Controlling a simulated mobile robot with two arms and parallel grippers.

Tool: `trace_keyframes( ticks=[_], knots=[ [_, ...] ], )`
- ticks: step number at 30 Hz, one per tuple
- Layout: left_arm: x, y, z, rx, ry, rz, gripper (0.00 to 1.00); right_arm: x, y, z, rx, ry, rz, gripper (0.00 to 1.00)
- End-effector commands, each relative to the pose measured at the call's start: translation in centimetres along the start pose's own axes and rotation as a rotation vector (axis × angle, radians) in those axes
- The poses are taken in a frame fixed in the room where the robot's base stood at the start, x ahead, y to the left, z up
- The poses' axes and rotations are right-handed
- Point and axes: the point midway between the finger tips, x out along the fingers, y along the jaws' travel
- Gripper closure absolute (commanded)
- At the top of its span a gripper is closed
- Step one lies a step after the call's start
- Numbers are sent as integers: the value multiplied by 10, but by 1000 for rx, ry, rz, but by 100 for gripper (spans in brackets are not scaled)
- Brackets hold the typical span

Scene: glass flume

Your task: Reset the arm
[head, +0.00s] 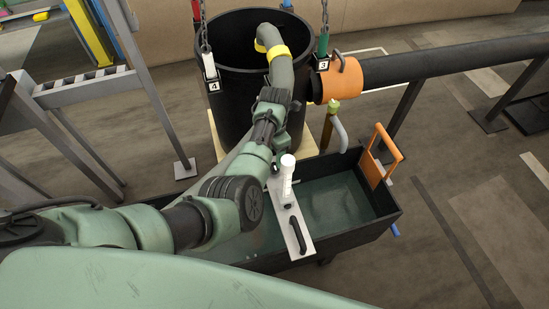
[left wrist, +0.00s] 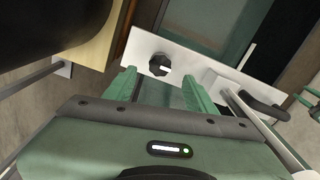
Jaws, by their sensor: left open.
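My left arm reaches from the left over the black trough (head: 382,222) in the head view. Its gripper (left wrist: 159,77) shows clearly in the left wrist view, with its two green fingers apart and nothing between them. A black knob (left wrist: 159,64) on a white plate (left wrist: 205,62) lies just beyond the fingertips; I cannot tell whether they touch.
The plate carries a white upright cylinder (head: 287,176) and a black handle (head: 298,235). Behind stand a black barrel (head: 225,100), hanging chains (head: 325,15) and a dark pipe (head: 450,58) with an orange collar. An orange handle (head: 382,155) rises at the trough's end.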

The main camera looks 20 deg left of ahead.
Motion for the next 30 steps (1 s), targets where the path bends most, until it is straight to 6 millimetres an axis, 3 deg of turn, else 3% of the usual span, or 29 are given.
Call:
trace_keyframes(
  ticks=[5, 21, 30],
  knots=[
    [-11, 0, 0, 0, 0, 0, 44, -1, 0, 0, 0, 0, 0, 64],
    [-14, 0, 0, 0, 1, 0, 44, -3, 0, 0, 0, 0, 0, 64],
    [-67, 0, 0, 0, 1, 0, 44, -56, 1, -5, 0, 0, 0, 64]
  ],
)
